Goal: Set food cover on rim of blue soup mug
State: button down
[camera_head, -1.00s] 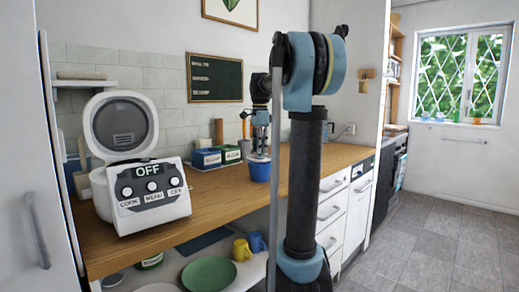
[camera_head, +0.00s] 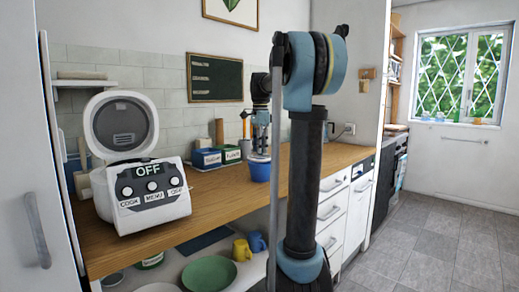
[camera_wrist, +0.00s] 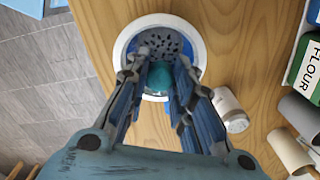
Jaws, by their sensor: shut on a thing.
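The blue soup mug (camera_head: 259,172) stands on the wooden counter beyond the rice cooker. In the wrist view I look down on its broad pale rim (camera_wrist: 122,50), with blue showing inside it. The food cover (camera_wrist: 166,42) looks grey and perforated, with a teal rounded part between my fingers. My gripper (camera_wrist: 158,74) is shut on it, over the mug's opening. In the head view my gripper (camera_head: 260,150) points down just above the mug. Fingers hide part of the cover, and I cannot tell whether it touches the rim.
A pale jar (camera_wrist: 230,108) lies close to the mug's right in the wrist view. The rice cooker (camera_head: 140,195) stands open-lidded at the counter's near end. Bare counter (camera_head: 215,188) lies between it and the mug.

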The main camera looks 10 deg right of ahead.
jog(key=shift+f, duration=0.75)
dwell(2.2)
jog(key=c, duration=1.3)
grip_release()
notch_tip(320, 180, up, 12)
jog(key=shift+f, duration=0.1)
